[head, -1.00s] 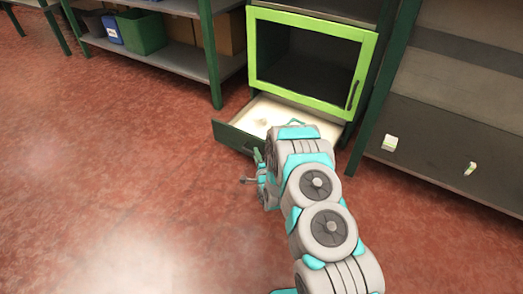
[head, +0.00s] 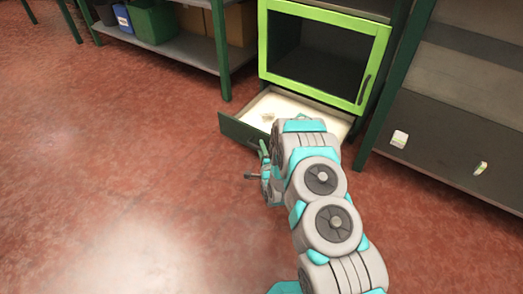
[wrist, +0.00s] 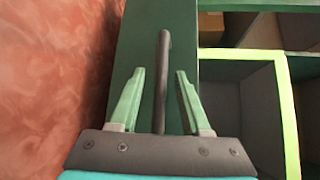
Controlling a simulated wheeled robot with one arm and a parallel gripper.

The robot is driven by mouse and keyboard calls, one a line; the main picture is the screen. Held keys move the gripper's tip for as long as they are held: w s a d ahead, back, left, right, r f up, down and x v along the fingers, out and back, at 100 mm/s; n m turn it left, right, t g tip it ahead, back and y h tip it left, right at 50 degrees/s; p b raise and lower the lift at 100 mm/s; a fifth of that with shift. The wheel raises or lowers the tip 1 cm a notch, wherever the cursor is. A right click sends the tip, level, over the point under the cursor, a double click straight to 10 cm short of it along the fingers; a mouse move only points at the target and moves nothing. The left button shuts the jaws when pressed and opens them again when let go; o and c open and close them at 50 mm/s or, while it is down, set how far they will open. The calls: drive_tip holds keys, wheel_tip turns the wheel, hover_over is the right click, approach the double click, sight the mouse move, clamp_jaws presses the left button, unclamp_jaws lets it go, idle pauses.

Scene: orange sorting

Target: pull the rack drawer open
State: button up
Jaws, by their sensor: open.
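The rack drawer (head: 240,131) is pulled out from the lower part of the rack, with its pale inside showing in the head view. Its dark green front also fills the middle of the wrist view (wrist: 136,50). A dark bar handle (wrist: 161,75) runs along that front. My gripper (wrist: 161,75) is open, with one green finger on each side of the handle and gaps between. In the head view my gripper (head: 262,165) is at the drawer front, and my arm hides the drawer's right part and the handle.
A bright green framed door (head: 318,9) is above the drawer. A small pale object (head: 268,116) lies in the drawer. Shelving with a green bin (head: 153,22) stands at the back left. The red floor at left is clear.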

drive_tip(key=shift+s, duration=0.1)
drive_tip(key=v, duration=0.7)
drive_tip(key=shift+s+p, duration=0.3)
drive_tip(key=shift+p, duration=0.05)
drive_tip(key=shift+r, duration=0.1)
